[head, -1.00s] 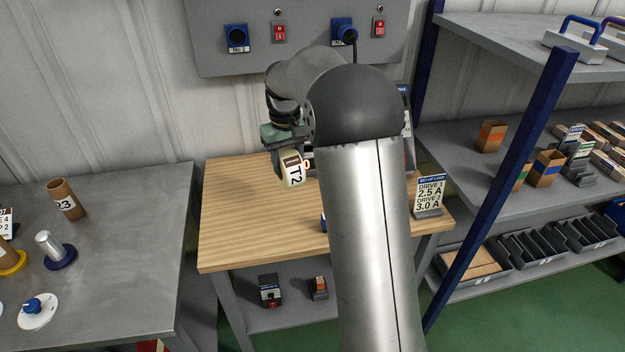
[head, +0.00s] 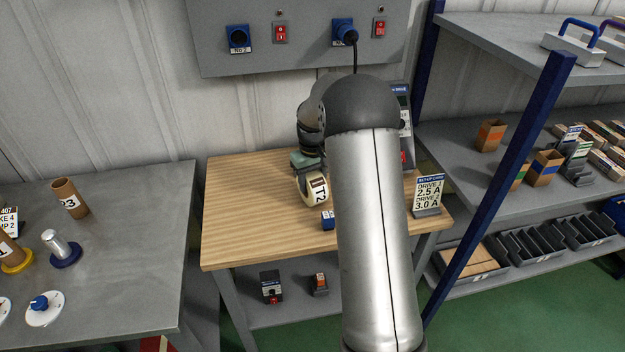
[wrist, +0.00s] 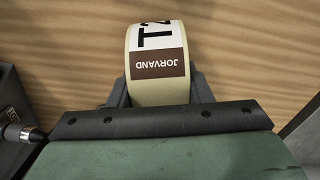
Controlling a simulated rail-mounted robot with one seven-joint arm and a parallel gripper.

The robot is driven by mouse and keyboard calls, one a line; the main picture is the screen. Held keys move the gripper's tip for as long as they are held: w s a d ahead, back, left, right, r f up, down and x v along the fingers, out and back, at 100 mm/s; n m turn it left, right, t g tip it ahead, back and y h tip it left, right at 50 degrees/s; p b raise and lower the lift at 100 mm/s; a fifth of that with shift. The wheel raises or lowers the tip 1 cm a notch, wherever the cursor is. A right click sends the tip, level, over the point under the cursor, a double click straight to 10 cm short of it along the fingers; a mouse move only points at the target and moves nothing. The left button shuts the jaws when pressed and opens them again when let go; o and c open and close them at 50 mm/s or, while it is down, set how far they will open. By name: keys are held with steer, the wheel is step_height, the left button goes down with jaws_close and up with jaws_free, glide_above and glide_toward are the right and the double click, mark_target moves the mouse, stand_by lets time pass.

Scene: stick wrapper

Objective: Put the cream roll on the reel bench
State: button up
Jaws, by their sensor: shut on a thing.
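The cream roll (head: 313,190) has a white label reading "T2" and a brown band. In the wrist view the cream roll (wrist: 158,75) sits between the two dark fingers, and the brown band reads "JORVAND". My gripper (head: 308,166) is shut on it, above the wooden table (head: 240,215); I cannot tell whether the roll touches the wood. The reel bench is probably the grey metal bench (head: 130,270) at the left, which carries a bare metal spindle on a blue base (head: 64,252) and a brown roll marked "23" (head: 70,198).
A set-up card (head: 429,195) stands at the wooden table's right edge. A small blue block (head: 328,220) lies near the roll. Shelves (head: 500,130) with a blue post are at the right. The left half of the wooden table is clear.

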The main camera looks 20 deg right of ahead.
steer(key=shift+f, duration=0.15)
steer(key=o, duration=1.2)
steer(key=shift+c, duration=0.2)
